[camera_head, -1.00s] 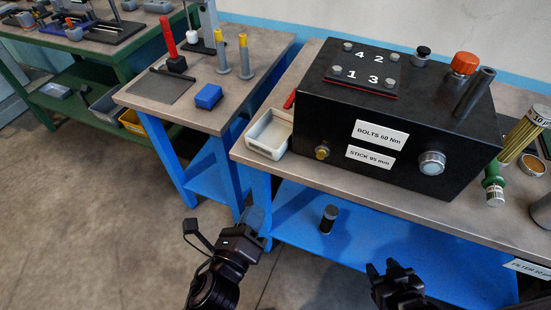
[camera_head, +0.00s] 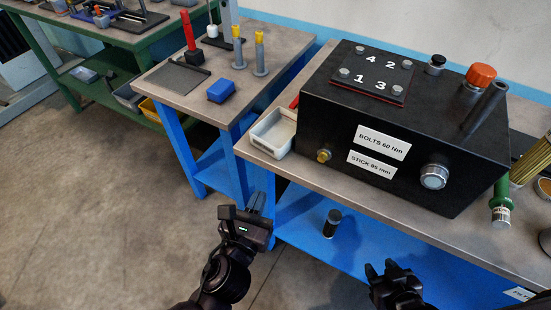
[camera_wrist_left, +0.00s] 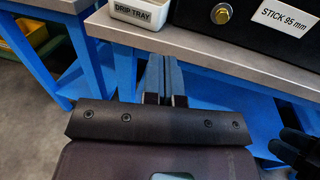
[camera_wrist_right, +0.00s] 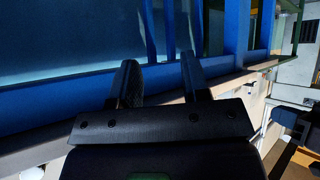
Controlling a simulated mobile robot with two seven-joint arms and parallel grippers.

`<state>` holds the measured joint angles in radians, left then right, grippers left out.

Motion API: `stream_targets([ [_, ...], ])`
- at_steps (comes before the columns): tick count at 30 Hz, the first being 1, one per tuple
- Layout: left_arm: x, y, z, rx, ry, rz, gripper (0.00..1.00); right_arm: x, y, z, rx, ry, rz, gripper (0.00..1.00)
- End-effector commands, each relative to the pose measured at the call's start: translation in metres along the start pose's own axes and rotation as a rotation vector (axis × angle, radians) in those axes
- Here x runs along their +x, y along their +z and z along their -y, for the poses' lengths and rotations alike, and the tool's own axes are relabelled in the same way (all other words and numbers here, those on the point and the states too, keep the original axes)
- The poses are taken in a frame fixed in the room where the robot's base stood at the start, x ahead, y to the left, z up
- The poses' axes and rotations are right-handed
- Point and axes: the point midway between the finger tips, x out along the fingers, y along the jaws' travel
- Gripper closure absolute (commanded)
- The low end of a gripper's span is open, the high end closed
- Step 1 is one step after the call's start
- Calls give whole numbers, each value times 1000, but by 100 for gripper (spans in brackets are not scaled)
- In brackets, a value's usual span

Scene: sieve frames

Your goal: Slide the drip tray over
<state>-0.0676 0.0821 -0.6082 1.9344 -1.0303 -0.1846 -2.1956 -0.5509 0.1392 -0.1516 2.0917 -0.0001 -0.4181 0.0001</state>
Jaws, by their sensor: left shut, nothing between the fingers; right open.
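The drip tray (camera_head: 259,143) is a pale, open rectangular tray on the bench top, left of the black box. Its front carries a DRIP TRAY label in the left wrist view (camera_wrist_left: 134,12), where its upper part is cut off. My left gripper (camera_head: 257,203) is shut and empty, in front of the bench edge and lower than the tray. Its fingers show together in the left wrist view (camera_wrist_left: 162,78), apart from the tray. My right gripper (camera_head: 386,268) is open and empty, in front of the bench toward the right. Its fingers stand apart in the right wrist view (camera_wrist_right: 160,82).
The black box (camera_head: 335,115) stands close to the tray's right, with a brass plug (camera_head: 323,155) low on its front. A dark cylinder (camera_head: 332,222) stands on the blue lower shelf (camera_head: 300,215). A second bench (camera_head: 196,98) stands to the left, across a gap.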

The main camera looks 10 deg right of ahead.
Motion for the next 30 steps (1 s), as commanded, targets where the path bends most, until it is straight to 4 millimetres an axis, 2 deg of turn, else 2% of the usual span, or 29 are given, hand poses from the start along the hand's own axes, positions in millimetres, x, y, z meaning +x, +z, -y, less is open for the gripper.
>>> stream_targets([
  [12,70,-1,0,-3,0,0,100,1,7,-4,-19,-2,12,57],
  [18,98,-1,1,-4,-1,-1,100,2,11,-4,-20,-3,18,57],
  [24,113,-1,0,-3,0,-2,100,4,10,-2,-17,-3,16,57],
  [30,117,0,0,-2,0,-1,100,6,7,-1,-11,-3,9,57],
])
